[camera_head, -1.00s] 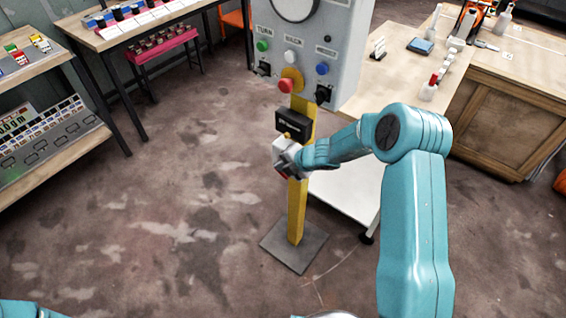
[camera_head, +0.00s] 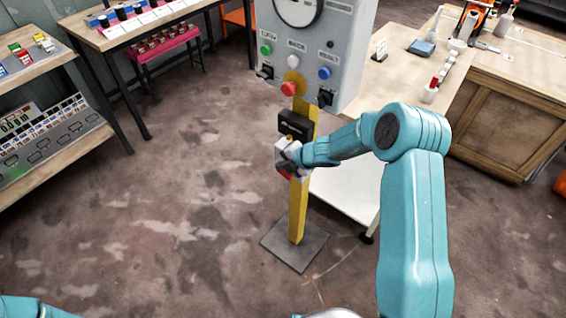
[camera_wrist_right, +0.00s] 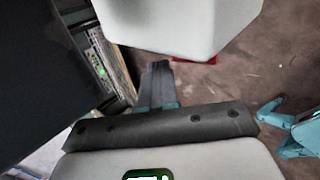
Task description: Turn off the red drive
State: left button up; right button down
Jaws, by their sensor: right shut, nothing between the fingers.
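A grey control panel (camera_head: 345,55) stands on a yellow post (camera_head: 298,215). It carries a red mushroom button (camera_head: 289,89) on a yellow round plate, green, white and blue buttons, and black switches. I cannot tell which thing is the red drive. My right gripper (camera_head: 286,160) is at the post, just below a small black box (camera_head: 295,124); whether it touches is unclear. In the right wrist view its dark fingers (camera_wrist_right: 158,75) are together and empty, below a pale block (camera_wrist_right: 180,25) with a red piece (camera_wrist_right: 195,59) under it.
A shelf (camera_head: 40,65) with small devices and a bench (camera_head: 165,16) stand at left. A white low surface (camera_head: 345,200) is right of the post, with a wooden workbench (camera_head: 515,115) behind. The floor left of the post is clear.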

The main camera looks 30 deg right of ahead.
jog(key=p+v, duration=0.3)
jog(key=v, duration=1.3)
jog(key=shift+r, duration=0.2)
jog(key=shift+d, duration=0.15)
